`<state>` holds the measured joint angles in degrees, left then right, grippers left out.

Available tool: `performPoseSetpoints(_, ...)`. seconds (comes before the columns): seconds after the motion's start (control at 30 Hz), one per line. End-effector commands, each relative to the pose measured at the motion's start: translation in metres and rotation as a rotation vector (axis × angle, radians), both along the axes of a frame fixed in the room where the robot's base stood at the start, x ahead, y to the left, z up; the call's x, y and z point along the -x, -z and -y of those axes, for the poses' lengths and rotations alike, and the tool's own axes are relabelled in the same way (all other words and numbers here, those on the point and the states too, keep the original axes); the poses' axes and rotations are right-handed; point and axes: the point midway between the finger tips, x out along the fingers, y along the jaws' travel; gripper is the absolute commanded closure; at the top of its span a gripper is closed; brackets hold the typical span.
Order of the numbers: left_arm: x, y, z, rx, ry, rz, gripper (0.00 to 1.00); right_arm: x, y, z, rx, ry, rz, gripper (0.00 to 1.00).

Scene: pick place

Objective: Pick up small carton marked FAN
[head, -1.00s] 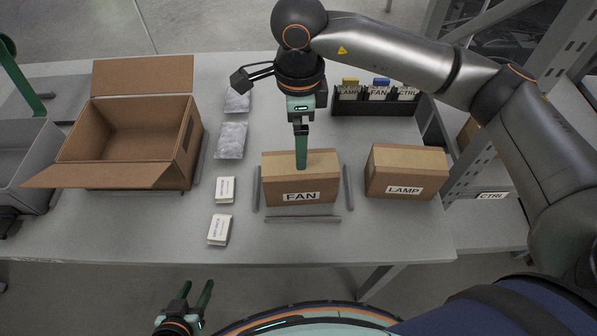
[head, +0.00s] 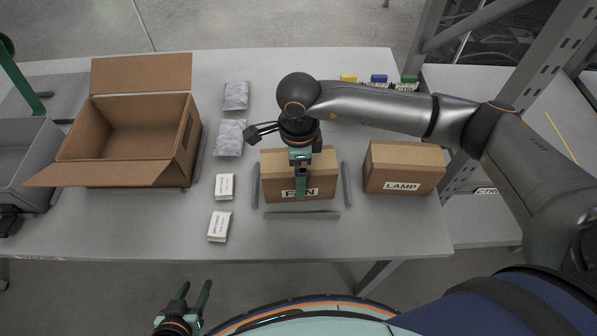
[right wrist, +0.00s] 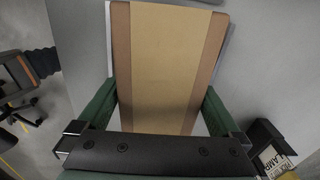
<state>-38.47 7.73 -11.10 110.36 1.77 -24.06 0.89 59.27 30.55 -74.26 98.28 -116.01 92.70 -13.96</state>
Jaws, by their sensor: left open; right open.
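The small FAN carton (head: 270,172) is a closed brown box with a white label, standing on the table between grey strips. My right gripper (head: 300,188) is over it, with a green finger in front of the label. In the right wrist view the carton (right wrist: 165,60) lies between the two green fingers of the open right gripper (right wrist: 160,108), one at each side. I cannot tell whether the fingers touch it. My left gripper (head: 198,293) is open and empty, below the table's front edge.
A LAMP carton (head: 404,168) stands to the right. An open brown box (head: 110,176) is on the left. Two grey bags (head: 230,137) and two small white boxes (head: 224,187) lie between. A grey bin (head: 20,165) is at far left. Metal shelving (head: 450,110) rises at right.

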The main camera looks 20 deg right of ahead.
Motion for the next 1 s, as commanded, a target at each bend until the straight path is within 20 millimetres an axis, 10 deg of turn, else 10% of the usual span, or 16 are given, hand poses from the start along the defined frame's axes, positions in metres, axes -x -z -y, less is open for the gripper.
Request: performPoseSetpoints(1.0, -0.0030, -0.0051, 0.0042, 0.008, 0.004, 0.011, 0.50, -0.0008, -0.0021, -0.0007, -0.002, -0.001, 0.003, 0.96)
